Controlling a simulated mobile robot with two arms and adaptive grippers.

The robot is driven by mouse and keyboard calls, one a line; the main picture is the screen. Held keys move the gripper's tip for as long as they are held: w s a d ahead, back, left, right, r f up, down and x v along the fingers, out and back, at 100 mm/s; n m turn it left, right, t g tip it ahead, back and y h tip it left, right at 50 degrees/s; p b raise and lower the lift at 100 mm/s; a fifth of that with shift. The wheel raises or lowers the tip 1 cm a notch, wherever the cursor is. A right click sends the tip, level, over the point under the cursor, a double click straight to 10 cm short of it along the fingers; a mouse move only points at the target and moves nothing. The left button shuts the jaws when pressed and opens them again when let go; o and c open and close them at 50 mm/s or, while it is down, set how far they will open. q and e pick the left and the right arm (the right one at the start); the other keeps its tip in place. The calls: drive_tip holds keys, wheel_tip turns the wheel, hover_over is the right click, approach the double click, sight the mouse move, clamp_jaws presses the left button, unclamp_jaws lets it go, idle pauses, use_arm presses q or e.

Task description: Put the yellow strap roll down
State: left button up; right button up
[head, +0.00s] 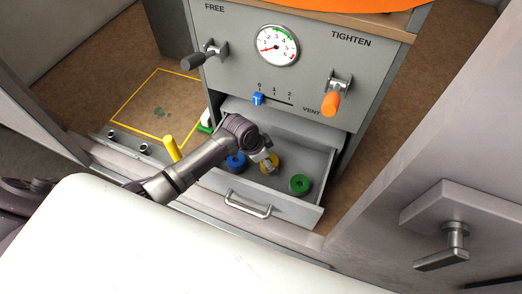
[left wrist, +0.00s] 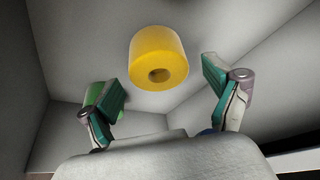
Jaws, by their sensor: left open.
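The yellow strap roll (head: 272,158) is inside the open drawer (head: 312,212), between a blue roll (head: 236,163) and a green roll (head: 300,185). My left gripper (head: 268,164) is down in the drawer at the yellow roll and partly covers it. In the left wrist view the yellow roll (left wrist: 156,50) appears ahead, between the spread fingers of my left gripper (left wrist: 155,80), with visible gaps on both sides. The gripper is open and holds nothing. My right gripper is not in view.
The drawer has a bar handle (head: 248,207) at its front. Above it a grey panel carries a gauge (head: 277,45), a dark lever (head: 203,57), an orange-handled lever (head: 333,98) and a blue slider (head: 258,99). A yellow-outlined area (head: 150,112) lies left.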

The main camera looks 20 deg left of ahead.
use_arm(q)
drive_tip(key=v, duration=1)
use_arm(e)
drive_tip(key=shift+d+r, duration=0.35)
use_arm(q)
drive_tip(key=shift+s+p, duration=0.1)
drive_tip(key=shift+p, duration=0.2)
